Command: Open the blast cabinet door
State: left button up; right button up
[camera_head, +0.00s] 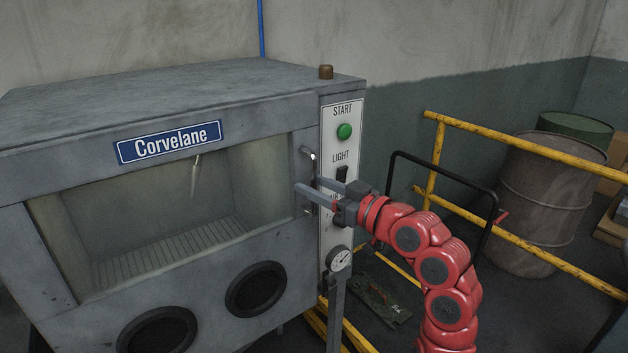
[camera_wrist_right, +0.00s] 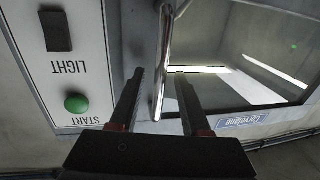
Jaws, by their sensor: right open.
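The grey blast cabinet (camera_head: 200,95) stands at the left in the head view. Its windowed door (camera_head: 160,210) looks closed, flush with the front. The metal door handle (camera_head: 311,156) is upright at the door's right edge, partly hidden by my gripper. My right gripper (camera_head: 314,189) is open and reaches the handle from the right. My left gripper is not in view.
A control panel with a green start button (camera_head: 344,131) and a black light switch (camera_head: 342,173) is right beside the handle. A gauge (camera_head: 340,258) is below my gripper.

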jog(key=shift+w+a, duration=0.2)
jog(key=shift+f, duration=0.1)
grip_shut()
dwell(1.3)
